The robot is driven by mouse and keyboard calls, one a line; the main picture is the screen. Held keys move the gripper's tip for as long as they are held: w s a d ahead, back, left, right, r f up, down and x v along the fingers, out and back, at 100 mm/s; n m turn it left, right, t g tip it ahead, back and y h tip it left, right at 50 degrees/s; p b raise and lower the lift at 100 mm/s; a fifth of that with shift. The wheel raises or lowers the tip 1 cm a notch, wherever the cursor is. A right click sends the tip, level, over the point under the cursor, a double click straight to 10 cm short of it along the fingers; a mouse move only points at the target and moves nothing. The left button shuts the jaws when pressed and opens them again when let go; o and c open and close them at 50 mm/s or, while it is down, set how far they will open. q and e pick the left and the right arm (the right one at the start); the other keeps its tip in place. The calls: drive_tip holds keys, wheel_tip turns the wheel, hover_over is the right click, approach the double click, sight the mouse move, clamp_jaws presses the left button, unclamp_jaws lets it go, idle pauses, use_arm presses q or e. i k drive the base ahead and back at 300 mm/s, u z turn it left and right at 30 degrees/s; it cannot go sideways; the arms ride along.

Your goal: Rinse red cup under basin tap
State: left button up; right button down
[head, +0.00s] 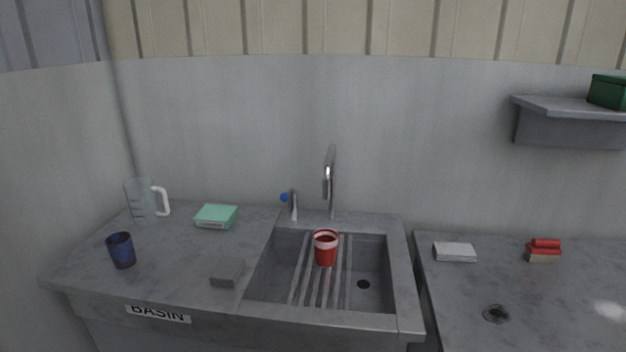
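The red cup (326,249) has a white band near its rim and stands upright in the sink basin (374,272), on or over the light bars of a rack (312,288). The silver tap (330,182) rises behind the basin, and its spout end is above and behind the cup. I see no water running from it. A small fitting with a blue knob (285,198) stands left of the tap. Neither of my grippers shows in the head view.
On the left counter are a dark blue cup (121,250), a clear jug (146,201), a green box (216,216) and a grey block (227,272). The right counter holds a white block (454,252) and a red-topped brush (543,250). A wall shelf (566,106) juts out at right.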

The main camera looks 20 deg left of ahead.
sight(284, 197)
drive_tip(key=u, duration=0.55)
drive_tip(key=i, duration=0.8)
drive_tip(key=u, duration=0.75)
